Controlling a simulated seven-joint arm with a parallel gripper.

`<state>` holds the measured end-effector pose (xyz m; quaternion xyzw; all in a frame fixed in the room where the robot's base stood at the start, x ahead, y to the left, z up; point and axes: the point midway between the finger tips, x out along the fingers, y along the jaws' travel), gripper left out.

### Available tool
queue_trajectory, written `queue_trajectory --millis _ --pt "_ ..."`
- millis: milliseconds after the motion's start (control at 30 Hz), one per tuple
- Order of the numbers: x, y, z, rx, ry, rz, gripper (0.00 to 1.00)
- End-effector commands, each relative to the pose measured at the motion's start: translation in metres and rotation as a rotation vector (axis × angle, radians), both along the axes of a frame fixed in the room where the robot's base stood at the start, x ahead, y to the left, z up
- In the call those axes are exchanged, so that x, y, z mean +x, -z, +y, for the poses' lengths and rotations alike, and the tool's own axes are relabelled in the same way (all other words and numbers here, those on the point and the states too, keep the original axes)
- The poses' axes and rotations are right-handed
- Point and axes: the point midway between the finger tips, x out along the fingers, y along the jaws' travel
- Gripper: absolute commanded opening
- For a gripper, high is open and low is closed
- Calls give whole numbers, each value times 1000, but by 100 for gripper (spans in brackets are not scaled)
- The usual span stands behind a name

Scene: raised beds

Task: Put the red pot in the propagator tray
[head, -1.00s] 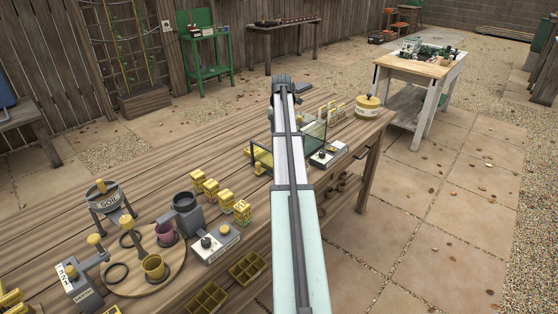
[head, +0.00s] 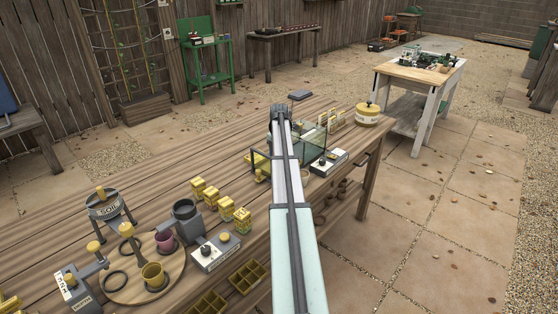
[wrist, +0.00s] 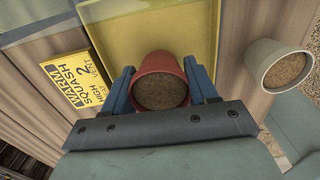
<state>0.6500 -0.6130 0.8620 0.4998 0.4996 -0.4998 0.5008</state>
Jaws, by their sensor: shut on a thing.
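The red pot (wrist: 160,82), filled with brown soil, is between the blue fingers of my gripper (wrist: 161,88) in the wrist view. My gripper is shut on it. Beyond and under the pot is the yellow propagator tray (wrist: 150,30); the pot overlaps its near part in the picture. I cannot tell whether the pot touches the tray floor. In the head view my arm covers my gripper and the red pot. A part of the yellow tray (head: 262,168) shows left of my arm, inside the clear-walled propagator.
A yellow label (wrist: 76,80) reading "WARM SQUASH 2 HIGH VENT" lies left of the tray. A pale pot with soil (wrist: 279,65) stands to the right. A white control box (head: 328,163) and a yellow lidded pot (head: 367,114) are right of my arm.

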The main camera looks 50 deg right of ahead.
Motion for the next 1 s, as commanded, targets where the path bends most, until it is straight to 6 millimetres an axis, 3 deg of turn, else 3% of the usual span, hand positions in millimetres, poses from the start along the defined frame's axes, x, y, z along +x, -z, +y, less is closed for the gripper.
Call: queue_trajectory --millis 100,500,533,767,1000 --pt "0 11 0 -1 0 0 26" --pt "0 15 0 -1 0 -1 26" --pt "0 14 0 -1 0 -1 61" --pt "0 12 0 -1 0 -1 83" --pt "1 -16 -1 -2 0 -2 83"
